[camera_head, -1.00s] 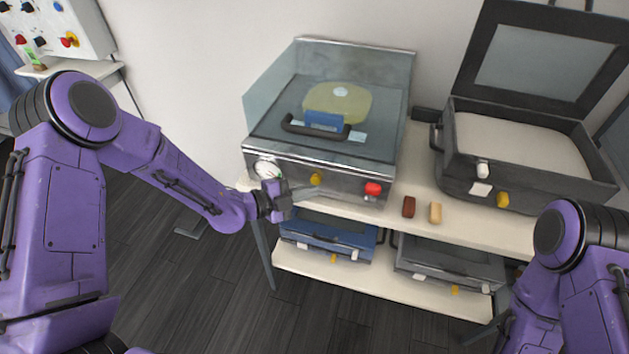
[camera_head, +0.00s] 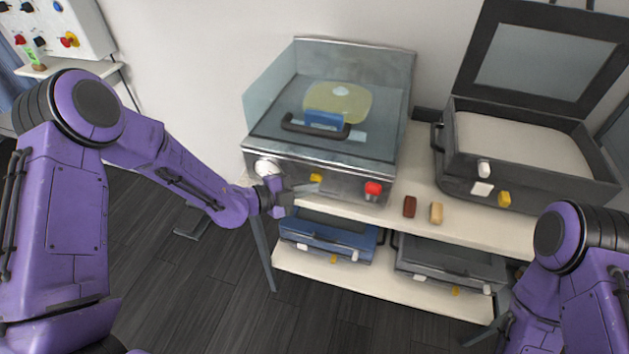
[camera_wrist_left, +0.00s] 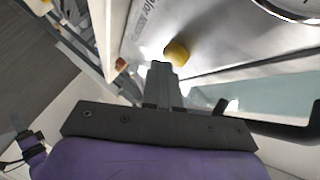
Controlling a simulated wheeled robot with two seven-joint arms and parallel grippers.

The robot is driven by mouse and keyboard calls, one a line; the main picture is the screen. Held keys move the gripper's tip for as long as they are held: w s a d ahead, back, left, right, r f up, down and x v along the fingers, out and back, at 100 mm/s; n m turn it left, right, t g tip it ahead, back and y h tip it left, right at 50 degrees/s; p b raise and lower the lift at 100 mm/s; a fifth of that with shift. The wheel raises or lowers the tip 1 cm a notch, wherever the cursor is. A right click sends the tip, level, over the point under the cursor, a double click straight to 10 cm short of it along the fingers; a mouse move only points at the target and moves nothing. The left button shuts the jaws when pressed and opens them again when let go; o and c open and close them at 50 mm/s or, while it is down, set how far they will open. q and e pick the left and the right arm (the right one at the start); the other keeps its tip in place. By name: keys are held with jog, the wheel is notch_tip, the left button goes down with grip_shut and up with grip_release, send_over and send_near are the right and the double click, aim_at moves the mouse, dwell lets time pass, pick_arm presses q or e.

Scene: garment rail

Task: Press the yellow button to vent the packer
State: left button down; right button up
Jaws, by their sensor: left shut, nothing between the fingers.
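The packer (camera_head: 345,110) is a metal box with a clear lid and a dark handle, standing on the upper shelf. Its front panel carries a yellow button (camera_head: 316,177), a white round gauge at the left and a red knob at the right. My left gripper (camera_head: 313,188) is shut and empty, its fingertips just below the yellow button in the head view. In the left wrist view the yellow button (camera_wrist_left: 176,52) lies just beyond the shut fingertips (camera_wrist_left: 161,68); I cannot tell whether they touch. My right gripper is not in view; only my right arm shows.
An open dark case (camera_head: 525,145) stands to the right on the shelf. A brown block (camera_head: 409,207) and a tan block (camera_head: 436,213) lie between. A blue case (camera_head: 325,238) and a grey case (camera_head: 450,264) sit on the lower shelf. A control panel (camera_head: 62,30) is at upper left.

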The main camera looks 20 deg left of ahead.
pick_arm(q)
jog(key=shift+w, duration=0.2)
dwell(0.4)
jog(key=shift+s, duration=0.85)
jog(key=s, duration=0.5)
jog(key=shift+a, duration=0.1)
dwell(0.5)
